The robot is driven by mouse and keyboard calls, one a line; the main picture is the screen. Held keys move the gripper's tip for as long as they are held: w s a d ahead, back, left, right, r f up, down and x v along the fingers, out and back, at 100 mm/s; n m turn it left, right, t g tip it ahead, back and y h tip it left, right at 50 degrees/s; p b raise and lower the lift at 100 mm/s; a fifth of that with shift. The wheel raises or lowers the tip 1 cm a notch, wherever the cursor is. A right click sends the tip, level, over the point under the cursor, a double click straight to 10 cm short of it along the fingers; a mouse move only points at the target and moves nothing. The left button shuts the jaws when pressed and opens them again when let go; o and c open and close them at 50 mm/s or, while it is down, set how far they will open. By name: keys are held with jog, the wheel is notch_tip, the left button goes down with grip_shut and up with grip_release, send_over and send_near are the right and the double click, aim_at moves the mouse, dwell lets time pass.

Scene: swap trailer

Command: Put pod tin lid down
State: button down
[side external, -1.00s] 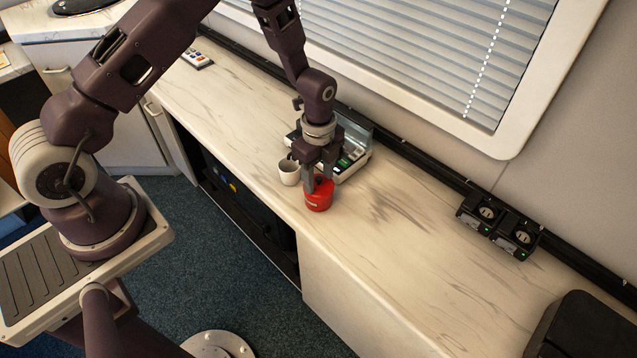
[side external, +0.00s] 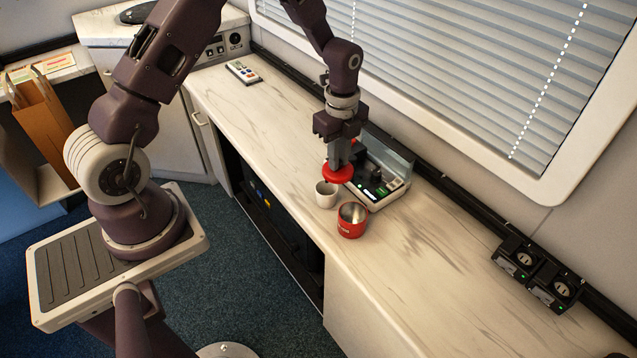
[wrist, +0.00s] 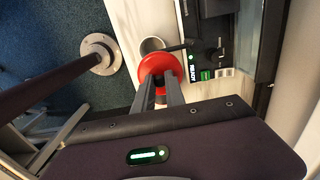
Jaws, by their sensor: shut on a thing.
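My gripper (side external: 341,163) is shut on the red pod tin lid (side external: 335,177) and holds it above the counter, behind the white cup. The round lid (wrist: 159,63) also shows at the fingertips in the wrist view. The red pod tin (side external: 346,227) stands upright and open on the counter, its metallic inside showing, in front and to the right of the lid. I cannot make out the tin clearly in the wrist view.
The white cup (side external: 325,197) stands close to the tin, partly under the lid in the wrist view. A machine with a green-lit panel (side external: 392,190) is just right of my gripper. The counter (side external: 440,270) right of the tin is clear.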

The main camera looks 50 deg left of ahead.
jog(key=s+a+f, duration=0.2)
jog(key=a+f, duration=0.1)
jog(key=a, duration=0.9)
jog(key=f, duration=1)
jog(key=shift+w+a+f, duration=0.1)
jog(key=shift+a+f, duration=0.1)
jog(key=shift+a, duration=0.15)
jog(key=c, duration=1.4)
grip_release()
jog(key=shift+f, duration=0.1)
